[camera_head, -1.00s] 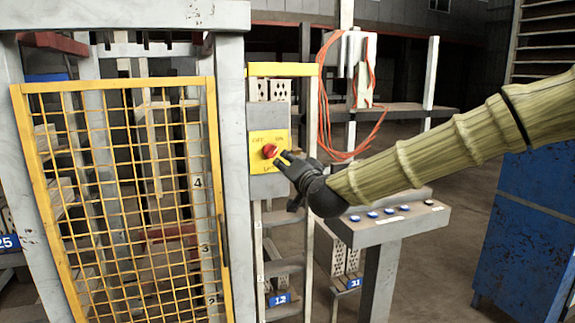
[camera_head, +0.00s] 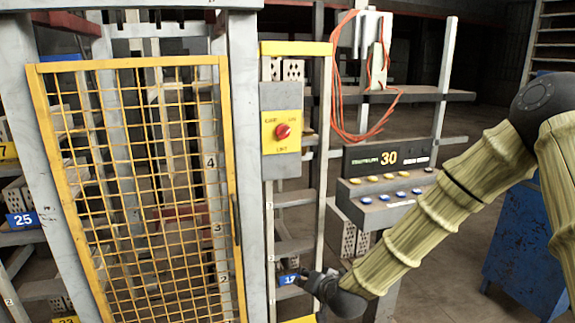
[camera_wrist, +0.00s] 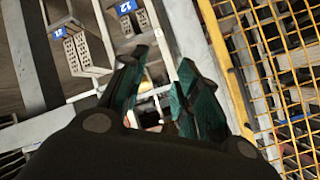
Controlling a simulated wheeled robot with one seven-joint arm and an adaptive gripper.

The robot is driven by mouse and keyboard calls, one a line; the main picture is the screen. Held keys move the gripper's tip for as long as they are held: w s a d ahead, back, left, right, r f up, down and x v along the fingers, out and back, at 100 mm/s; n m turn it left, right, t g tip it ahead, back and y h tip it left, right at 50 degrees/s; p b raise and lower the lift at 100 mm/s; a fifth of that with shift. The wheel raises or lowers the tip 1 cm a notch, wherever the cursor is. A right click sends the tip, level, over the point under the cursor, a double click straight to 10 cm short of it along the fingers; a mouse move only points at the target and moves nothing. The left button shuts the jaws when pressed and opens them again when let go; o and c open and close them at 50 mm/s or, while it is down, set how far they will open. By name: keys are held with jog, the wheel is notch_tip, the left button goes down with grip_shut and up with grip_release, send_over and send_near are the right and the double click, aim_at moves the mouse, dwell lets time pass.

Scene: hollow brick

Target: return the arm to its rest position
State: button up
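My gripper (camera_head: 312,280) hangs low in the head view, in front of the grey frame and below the yellow switch plate, apart from the red knob. In the wrist view my gripper (camera_wrist: 158,88) has its two dark green fingers spread, with nothing visible held between them. My arm comes in from the right of the head view and bends down to the gripper. The red knob (camera_head: 283,131) sits on the yellow plate (camera_head: 268,145) on a grey post, with nothing touching it.
A yellow mesh gate (camera_head: 140,190) stands at left. A button panel (camera_head: 385,190) with a display reading 30 (camera_head: 387,157) is right of the post, close behind my arm. A blue cabinet (camera_head: 525,250) stands at right. Shelves with hollow bricks (camera_wrist: 85,50) show in the wrist view.

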jog(key=s+d+f+n+g+h, duration=0.1)
jog(key=s+d+f+g, duration=0.2)
jog(key=s+f, duration=0.75)
jog(key=s+d+f+n+g+h, duration=0.15)
jog(key=s+d+f, duration=0.25)
jog(key=s+f, duration=0.65)
jog(key=s+d+f+g, duration=0.2)
jog(key=s+d+f, duration=0.1)
jog(key=s, duration=0.5)
jog(key=s+d+f+g+h, duration=0.1)
jog(key=s+d+f+g, duration=0.1)
jog(key=s, duration=0.6)
jog(key=s+d+f+g, duration=0.2)
jog(key=s+d+f, duration=0.3)
jog(key=s, duration=0.3)
jog(key=shift+s+f+n+h, duration=0.3)
jog(key=shift+n+h, duration=0.05)
